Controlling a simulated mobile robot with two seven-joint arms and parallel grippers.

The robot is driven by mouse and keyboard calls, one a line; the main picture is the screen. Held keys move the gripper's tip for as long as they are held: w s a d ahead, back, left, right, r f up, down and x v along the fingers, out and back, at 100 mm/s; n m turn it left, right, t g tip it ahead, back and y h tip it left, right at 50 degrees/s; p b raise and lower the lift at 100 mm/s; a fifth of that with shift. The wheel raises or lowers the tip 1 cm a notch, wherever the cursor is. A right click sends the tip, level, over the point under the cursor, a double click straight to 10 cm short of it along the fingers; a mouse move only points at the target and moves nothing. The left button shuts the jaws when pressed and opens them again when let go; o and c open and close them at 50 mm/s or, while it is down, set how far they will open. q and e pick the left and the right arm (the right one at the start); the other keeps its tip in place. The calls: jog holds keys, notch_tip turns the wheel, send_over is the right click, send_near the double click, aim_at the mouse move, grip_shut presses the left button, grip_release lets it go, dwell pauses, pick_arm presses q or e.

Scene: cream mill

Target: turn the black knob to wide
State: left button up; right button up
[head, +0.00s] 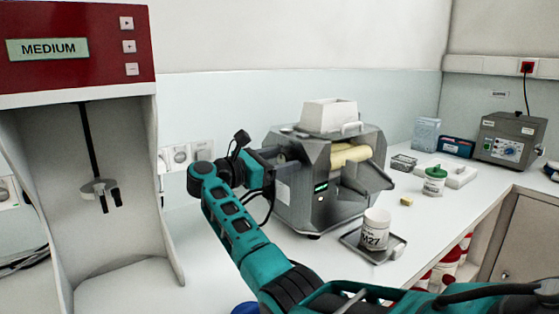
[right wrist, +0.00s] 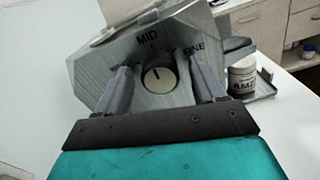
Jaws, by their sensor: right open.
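The mill (head: 318,180) is a grey metal machine with a white hopper on top and cream rollers at its open right side. In the right wrist view its side plate (right wrist: 200,40) carries the labels MID and FINE; no wide label is readable. The black knob (right wrist: 160,77) has a pale face and a dark pointer line aimed roughly at MID. My right gripper (right wrist: 160,80) is open, with one finger on each side of the knob; I cannot tell whether they touch it. In the head view my gripper (head: 268,165) covers the knob side. My left gripper is out of view.
A red-topped machine reading MEDIUM (head: 80,45) stands at the left. A green-lidded jar (head: 434,182) and several boxes are farther back right.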

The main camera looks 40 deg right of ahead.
jog(key=shift+c, duration=0.4)
jog(key=c, duration=1)
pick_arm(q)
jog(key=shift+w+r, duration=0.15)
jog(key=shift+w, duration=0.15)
